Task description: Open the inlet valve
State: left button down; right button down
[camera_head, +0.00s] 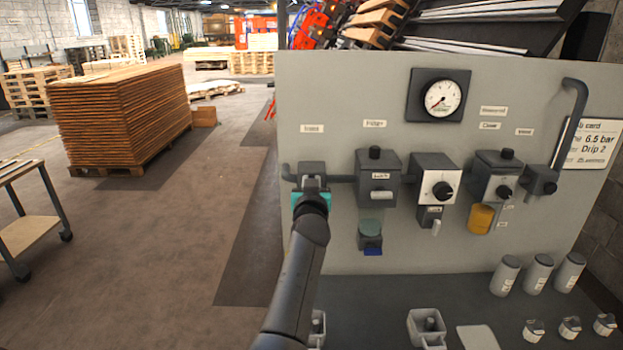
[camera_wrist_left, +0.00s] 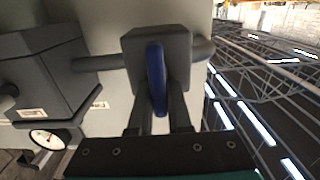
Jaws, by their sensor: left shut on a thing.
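The inlet valve (camera_head: 312,168) is a dark grey block on the pipe at the left end of the grey panel. It also shows in the left wrist view (camera_wrist_left: 180,42), with a blue lever (camera_wrist_left: 156,65) on its face. The lever lies across the pipe line. My left gripper (camera_wrist_left: 157,108) is shut on the lever's free end, one dark finger on each side. In the head view my left gripper (camera_head: 312,192) is at the valve's lower front, and the arm hides the lever. My right gripper is not in view.
Right of the valve are the filter (camera_head: 377,180), a block with a black knob (camera_head: 434,183) and a lubricator-like unit (camera_head: 498,178). A round gauge (camera_head: 442,98) is above. Open floor lies left.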

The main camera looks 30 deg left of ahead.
pick_arm(q)
jog(key=shift+m, duration=0.4)
jog(key=shift+w+d+f+m, duration=0.15)
jog(key=shift+d+f+m, duration=0.15)
jog(key=shift+m, duration=2.55)
jog(key=shift+w+d+f+m, duration=0.25)
jog(key=shift+f+m, duration=0.1)
jog(key=shift+m, duration=2.55)
jog(key=shift+w+d+f+m, duration=0.1)
jog(key=shift+d+f+m, duration=0.2)
jog(key=shift+m, duration=2.55)
jog(key=c, duration=0.9)
grip_release()
jog(key=shift+o, duration=0.2)
jog(key=shift+f, duration=0.1)
